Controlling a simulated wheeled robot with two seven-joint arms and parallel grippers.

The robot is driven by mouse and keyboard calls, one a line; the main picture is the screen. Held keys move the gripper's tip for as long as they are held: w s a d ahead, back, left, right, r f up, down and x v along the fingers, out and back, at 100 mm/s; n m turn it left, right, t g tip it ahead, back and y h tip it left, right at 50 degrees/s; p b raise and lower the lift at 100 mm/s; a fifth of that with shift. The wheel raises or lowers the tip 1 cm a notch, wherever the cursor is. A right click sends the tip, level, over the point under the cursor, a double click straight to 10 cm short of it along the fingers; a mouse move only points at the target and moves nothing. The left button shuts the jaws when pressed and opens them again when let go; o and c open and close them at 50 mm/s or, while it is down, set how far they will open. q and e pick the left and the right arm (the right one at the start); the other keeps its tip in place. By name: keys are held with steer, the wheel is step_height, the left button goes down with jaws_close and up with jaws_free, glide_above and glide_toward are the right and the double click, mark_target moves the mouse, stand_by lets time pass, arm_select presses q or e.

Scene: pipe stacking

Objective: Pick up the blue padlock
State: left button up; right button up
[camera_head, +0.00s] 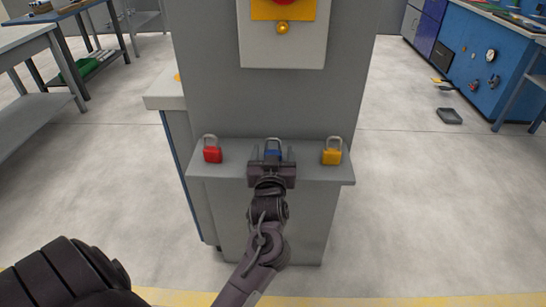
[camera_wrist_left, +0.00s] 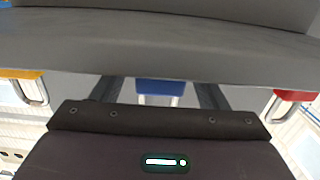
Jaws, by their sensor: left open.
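The blue padlock (camera_head: 273,153) stands upright on the grey ledge (camera_head: 229,172), between a red and a yellow one. Its metal shackle points up, and its lower body is partly hidden by my gripper. My left gripper (camera_head: 272,157) is open in front of the ledge, with one finger on each side of the blue padlock. In the left wrist view the blue padlock (camera_wrist_left: 161,87) shows between the two spread fingers (camera_wrist_left: 162,94), with gaps on both sides. I cannot tell how far the fingertips reach past it. My right gripper is not in view.
The red padlock (camera_head: 212,153) stands to the left and the yellow padlock (camera_head: 332,153) to the right, each clear of my gripper. A grey column (camera_head: 273,108) rises behind the ledge, carrying a panel (camera_head: 283,50) with a yellow plate.

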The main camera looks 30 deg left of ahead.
arm_select(q)
steer(key=c, duration=1.1)
steer(key=shift+r, duration=0.1)
